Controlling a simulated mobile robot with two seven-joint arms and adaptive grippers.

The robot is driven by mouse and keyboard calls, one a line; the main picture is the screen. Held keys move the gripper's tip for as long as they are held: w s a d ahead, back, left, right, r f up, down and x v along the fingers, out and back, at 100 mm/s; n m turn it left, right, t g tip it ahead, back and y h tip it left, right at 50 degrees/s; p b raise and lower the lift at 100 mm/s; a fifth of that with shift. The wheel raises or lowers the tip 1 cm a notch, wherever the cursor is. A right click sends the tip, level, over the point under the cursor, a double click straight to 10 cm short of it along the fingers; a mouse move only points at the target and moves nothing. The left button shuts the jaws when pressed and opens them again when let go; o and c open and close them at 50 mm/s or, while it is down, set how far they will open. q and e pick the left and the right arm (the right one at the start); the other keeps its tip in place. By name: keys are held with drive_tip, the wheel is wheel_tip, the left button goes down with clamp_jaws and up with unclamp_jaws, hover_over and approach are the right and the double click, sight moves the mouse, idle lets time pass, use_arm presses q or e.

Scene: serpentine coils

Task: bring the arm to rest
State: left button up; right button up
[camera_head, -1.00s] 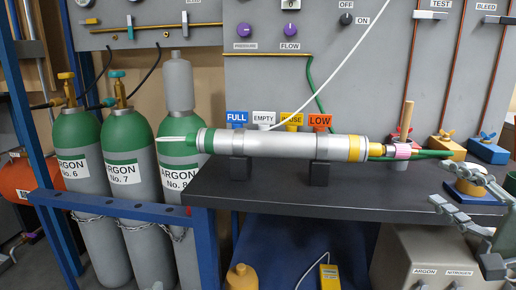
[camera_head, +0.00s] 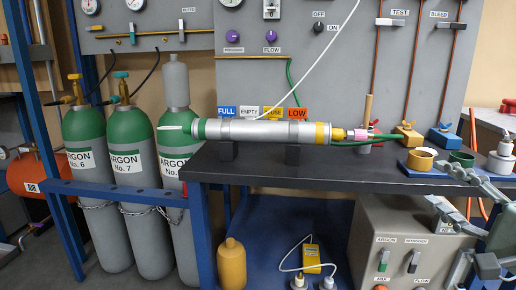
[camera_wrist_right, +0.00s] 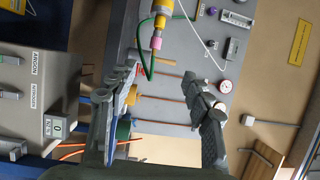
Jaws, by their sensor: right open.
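My right gripper (camera_head: 442,184) is at the right side of the head view, beside the right end of the dark bench top (camera_head: 330,178). Its grey jointed fingers are spread apart, with nothing held between them. In the right wrist view my right gripper (camera_wrist_right: 155,92) shows its two fingers wide apart, with the grey panel behind the gap. My left gripper and arm are in neither view. The right arm's upper links are mostly outside the head view.
A silver cylinder (camera_head: 260,132) lies on black supports on the bench. Yellow (camera_head: 421,159) and green (camera_head: 461,158) rings sit near the gripper. A grey control box (camera_head: 400,245) stands below. Argon bottles (camera_head: 130,160) stand at left. A yellow bottle (camera_head: 232,263) is under the bench.

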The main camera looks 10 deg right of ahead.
drive_tip(key=s+a+f+n+g+h, duration=0.1)
drive_tip(key=a+f+n+g, duration=0.25)
drive_tip(key=f, duration=0.65)
drive_tip(key=a+f+n+g, duration=0.2)
drive_tip(key=f+n+g, duration=0.15)
drive_tip(key=f, duration=0.55)
drive_tip(key=s+a+f+n+g+h, duration=0.2)
drive_tip(key=s+a+f+n+g, duration=0.1)
drive_tip(key=s+f+n, duration=0.4)
drive_tip(key=s+a+f+n+g+h, duration=0.1)
drive_tip(key=s+a+f+n+g, duration=0.25)
drive_tip(key=s+f, duration=0.4)
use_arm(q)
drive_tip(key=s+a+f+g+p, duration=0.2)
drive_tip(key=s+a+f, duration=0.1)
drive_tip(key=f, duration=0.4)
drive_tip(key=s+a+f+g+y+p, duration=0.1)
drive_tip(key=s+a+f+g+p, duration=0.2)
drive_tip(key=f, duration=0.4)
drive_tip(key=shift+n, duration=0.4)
use_arm(e)
wheel_tip(320, 180, down, 12)
drive_tip(key=d+g, duration=0.2)
drive_tip(key=d, duration=0.1)
drive_tip(key=shift+w+f, duration=0.2)
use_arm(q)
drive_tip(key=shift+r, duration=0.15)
use_arm(e)
drive_tip(key=shift+r, duration=0.1)
